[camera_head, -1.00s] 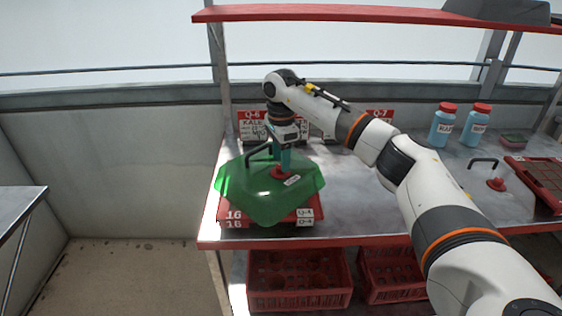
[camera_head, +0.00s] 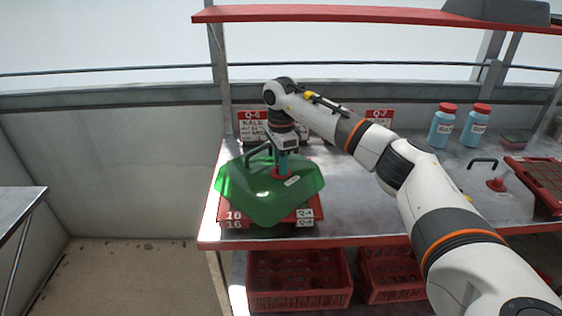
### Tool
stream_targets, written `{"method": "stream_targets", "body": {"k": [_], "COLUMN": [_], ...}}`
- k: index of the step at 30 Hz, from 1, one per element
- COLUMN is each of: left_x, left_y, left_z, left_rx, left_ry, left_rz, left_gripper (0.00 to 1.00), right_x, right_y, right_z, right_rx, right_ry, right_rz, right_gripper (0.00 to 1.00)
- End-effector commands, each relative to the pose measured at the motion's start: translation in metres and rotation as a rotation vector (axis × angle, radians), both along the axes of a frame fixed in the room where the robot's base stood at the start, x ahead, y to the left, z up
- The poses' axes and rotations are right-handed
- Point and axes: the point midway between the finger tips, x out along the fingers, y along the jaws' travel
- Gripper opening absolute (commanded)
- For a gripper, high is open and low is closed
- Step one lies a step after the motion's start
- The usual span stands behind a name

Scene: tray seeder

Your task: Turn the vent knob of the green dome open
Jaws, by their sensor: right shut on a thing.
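The green dome (camera_head: 265,202) is translucent and sits over a red tray (camera_head: 262,222) marked 16 at the left end of the metal bench. The red vent knob (camera_head: 276,173) is on top of the dome, right of the dome's dark handle (camera_head: 257,154). My right gripper (camera_head: 284,168) points down from above and is shut on the knob; its fingers partly hide the knob. The knob's exact angle cannot be told. My left gripper is not in view.
The bench (camera_head: 360,200) is clear right of the dome. A clear dome with a red knob (camera_head: 496,185) and a red tray (camera_head: 542,178) are at the right. Blue bottles (camera_head: 441,127) stand behind. Red crates (camera_head: 298,282) are below; a red shelf (camera_head: 350,14) is above.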

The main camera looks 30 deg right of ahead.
Motion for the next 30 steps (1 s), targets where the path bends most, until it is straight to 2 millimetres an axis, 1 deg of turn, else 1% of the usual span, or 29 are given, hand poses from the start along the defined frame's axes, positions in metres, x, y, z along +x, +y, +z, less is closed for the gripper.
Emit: {"method": "stream_targets", "body": {"k": [5, 11, 18, 30], "left_x": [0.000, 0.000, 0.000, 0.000], "left_y": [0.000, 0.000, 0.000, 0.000], "left_z": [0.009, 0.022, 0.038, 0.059], "left_rx": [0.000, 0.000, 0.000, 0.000], "left_ry": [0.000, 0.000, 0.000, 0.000], "left_rz": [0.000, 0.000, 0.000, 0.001], "left_gripper": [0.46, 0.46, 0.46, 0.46], "right_x": [0.000, 0.000, -0.001, -0.001], "right_y": [0.000, 0.000, 0.000, 0.001], "right_z": [0.002, 0.004, 0.003, 0.003], "right_rx": [0.000, 0.000, 0.000, 0.000], "right_ry": [0.001, 0.000, 0.002, 0.001], "right_rz": [-0.069, -0.214, -0.440, -0.821], "right_gripper": [0.01, 0.01, 0.01, 0.01]}}
